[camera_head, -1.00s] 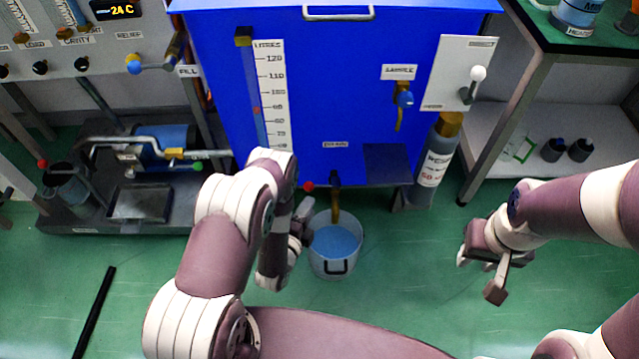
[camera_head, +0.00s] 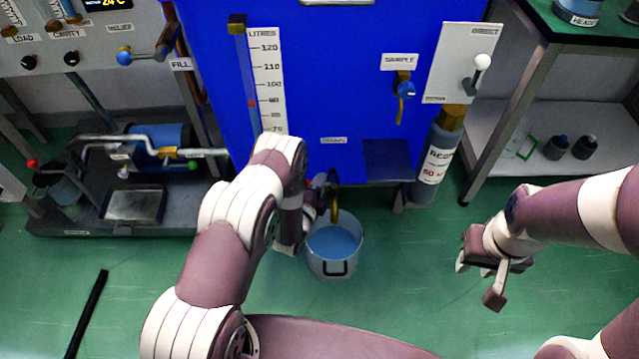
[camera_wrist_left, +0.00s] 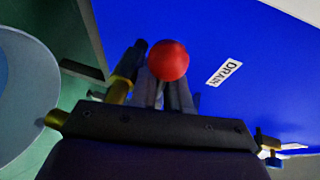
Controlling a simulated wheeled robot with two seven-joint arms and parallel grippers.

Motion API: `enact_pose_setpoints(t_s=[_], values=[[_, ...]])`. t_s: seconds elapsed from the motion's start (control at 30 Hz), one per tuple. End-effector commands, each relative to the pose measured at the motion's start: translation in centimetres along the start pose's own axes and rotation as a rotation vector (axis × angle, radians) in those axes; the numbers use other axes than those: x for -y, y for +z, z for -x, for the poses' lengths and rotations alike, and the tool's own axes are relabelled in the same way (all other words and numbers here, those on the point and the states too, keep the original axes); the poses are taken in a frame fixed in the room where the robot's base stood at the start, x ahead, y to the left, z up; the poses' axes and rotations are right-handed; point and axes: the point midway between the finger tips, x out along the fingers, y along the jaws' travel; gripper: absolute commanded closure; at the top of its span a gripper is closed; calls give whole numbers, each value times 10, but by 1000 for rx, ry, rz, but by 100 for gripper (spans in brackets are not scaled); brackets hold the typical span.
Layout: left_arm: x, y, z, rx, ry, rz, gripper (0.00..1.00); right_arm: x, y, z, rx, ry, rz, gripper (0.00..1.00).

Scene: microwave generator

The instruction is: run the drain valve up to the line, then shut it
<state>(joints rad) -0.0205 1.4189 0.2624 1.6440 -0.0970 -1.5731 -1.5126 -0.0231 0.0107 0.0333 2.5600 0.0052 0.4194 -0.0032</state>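The blue tank (camera_head: 345,90) has a DRAIN label (camera_head: 333,140) low on its front, also legible in the left wrist view (camera_wrist_left: 224,72). A brass drain spout (camera_head: 334,207) hangs over a pail (camera_head: 332,268) holding pale blue liquid. The litres scale (camera_head: 268,75) beside the sight tube carries a red mark (camera_head: 252,103). The drain valve's red ball knob (camera_wrist_left: 168,61) covers my left gripper's (camera_wrist_left: 168,88) fingertips in the left wrist view. Whether the fingers are closed on it is unclear. My right gripper (camera_head: 480,278) hangs open and empty above the floor, right of the pail.
A pump rig (camera_head: 160,150) sits to the left. Green floor is open in front.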

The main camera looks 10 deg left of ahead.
Motion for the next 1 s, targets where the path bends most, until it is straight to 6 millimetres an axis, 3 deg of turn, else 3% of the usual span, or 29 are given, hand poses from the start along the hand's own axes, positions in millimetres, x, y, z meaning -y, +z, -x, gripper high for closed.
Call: enact_pose_setpoints(t_s=[0.27,0.57,0.6,0.63,1.0], values=[[14,-3,2,38,77,-185,100,0,-4,30,-1,0,0,64],[9,-2,2,47,93,-224,100,0,-3,28,0,0,0,64],[9,-2,2,47,93,-223,74,0,-3,27,0,0,0,64],[9,-2,2,47,93,-223,65,0,-3,27,0,0,0,64],[11,-2,9,47,95,-222,63,0,-4,33,0,0,0,64]])
